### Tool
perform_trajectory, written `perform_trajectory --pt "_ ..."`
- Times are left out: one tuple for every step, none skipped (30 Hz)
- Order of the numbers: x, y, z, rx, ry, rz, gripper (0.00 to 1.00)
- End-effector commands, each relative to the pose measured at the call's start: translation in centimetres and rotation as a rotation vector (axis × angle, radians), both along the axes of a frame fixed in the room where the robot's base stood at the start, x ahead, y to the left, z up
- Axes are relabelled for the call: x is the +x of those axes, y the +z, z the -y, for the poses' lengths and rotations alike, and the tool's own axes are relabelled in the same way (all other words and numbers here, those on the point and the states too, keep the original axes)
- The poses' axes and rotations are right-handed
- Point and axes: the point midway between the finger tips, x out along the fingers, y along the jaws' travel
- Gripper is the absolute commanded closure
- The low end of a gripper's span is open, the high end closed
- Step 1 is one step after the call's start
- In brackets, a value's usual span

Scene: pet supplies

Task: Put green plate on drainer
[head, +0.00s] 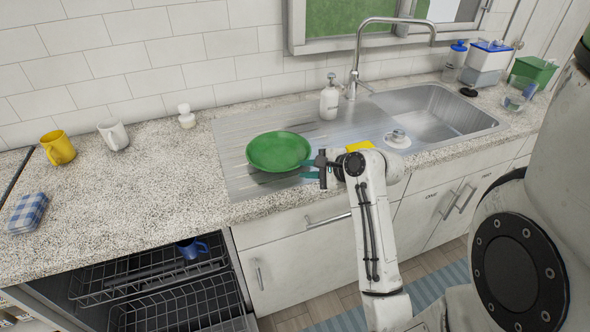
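The green plate (279,151) lies on the ribbed metal drainer (236,137) to the left of the sink, with its inner face up. It looks about flat, and any small gap beneath it cannot be made out. My gripper (308,169) is at the plate's right front rim, reaching in from the right. Its two teal fingertips show apart, one above the other in the picture, so it looks open. Whether a finger touches the rim is too small to tell.
A yellow sponge (359,146) and a sink plug (397,139) lie right of my gripper. A soap bottle (329,101) and the tap (356,70) stand behind. Mugs (57,148) stand on the left counter. The dishwasher (165,285) is open below, its racks pulled out.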

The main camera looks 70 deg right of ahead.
Motion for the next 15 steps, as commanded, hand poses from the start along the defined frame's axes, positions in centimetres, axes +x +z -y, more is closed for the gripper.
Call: perform_trajectory --pt "-0.7 0.3 -0.2 0.001 -0.001 0.000 0.81" --pt "-1.0 0.6 -0.3 0.000 -0.002 0.000 0.81" --pt "-1.4 0.8 -0.4 0.000 -0.001 0.001 0.81" --pt "-1.6 0.9 -0.5 0.001 0.000 0.000 0.81" --pt "-1.8 1.0 -0.6 0.001 0.000 0.001 0.81" --pt "-2.0 1.2 -0.6 0.000 -0.001 0.001 0.81" --pt "-2.1 1.2 -0.7 0.001 0.000 0.000 0.81" --pt "-2.2 1.3 -0.7 0.001 0.000 0.000 0.81" --pt "-2.3 1.3 -0.7 0.001 0.000 0.000 0.81" --pt "-2.3 1.3 -0.7 0.001 0.000 0.000 0.81" --pt "-2.3 1.3 -0.8 0.001 0.001 -0.002 0.81" --pt "-2.2 1.2 -0.9 -0.001 0.007 -0.006 0.81" --pt "-2.0 1.1 -1.2 -0.005 0.017 -0.012 0.81" --pt "-1.8 0.8 -1.6 -0.012 0.032 -0.024 0.81" --pt "-1.3 0.2 -2.4 -0.029 0.063 -0.047 0.81"
